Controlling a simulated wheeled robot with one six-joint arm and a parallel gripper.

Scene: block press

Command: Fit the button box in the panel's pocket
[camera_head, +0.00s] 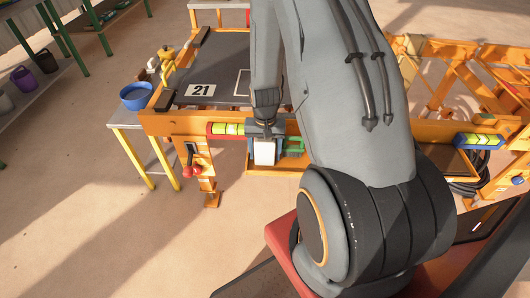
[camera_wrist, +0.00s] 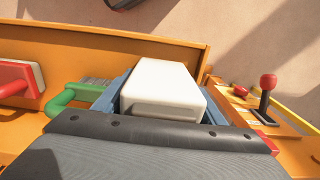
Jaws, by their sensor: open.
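A white block with rounded edges (camera_wrist: 165,85), which may be the button box, sits between blue-grey side pieces in the wrist view. In the head view its pale face (camera_head: 264,153) shows at the orange shelf in front of the bench. My gripper (camera_head: 265,126) is open, right above and close behind it. Whether the fingers touch the block, and whether the blue-grey pieces belong to it or to a holder, I cannot tell. The panel's pocket cannot be made out in either view; my arm hides part of the bench.
A green-handled brush (camera_head: 293,147) lies beside the block on the orange shelf (camera_wrist: 110,42). A red-knobbed lever (camera_head: 188,170) stands at the bench's left front. A blue bowl (camera_head: 137,96) is on a side stand.

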